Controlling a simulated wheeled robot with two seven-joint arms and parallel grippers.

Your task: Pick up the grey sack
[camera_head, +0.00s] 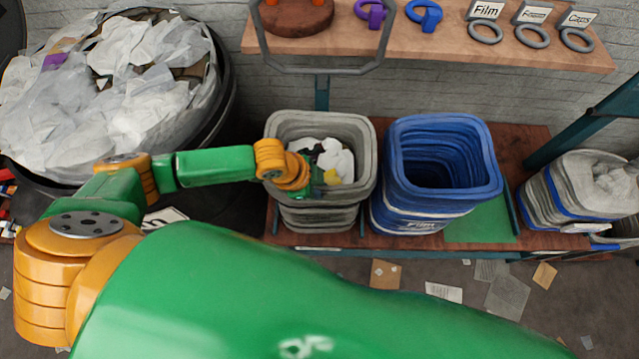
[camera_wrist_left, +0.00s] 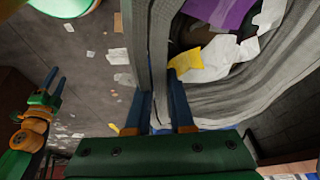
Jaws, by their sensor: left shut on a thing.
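The grey sack (camera_head: 320,216) stands upright and open on the brown bench, with crumpled white, dark and yellow waste inside. Its rim and ribbed wall (camera_wrist_left: 245,88) fill the right of the left wrist view.
A blue "Film" sack (camera_head: 470,197) stands close right of the grey one. A metal loop (camera_head: 322,69) and a wooden shelf (camera_head: 460,45) are above. A large bin of waste (camera_head: 222,110) is left; a striped sack (camera_head: 565,205) is right. Paper scraps litter the floor.

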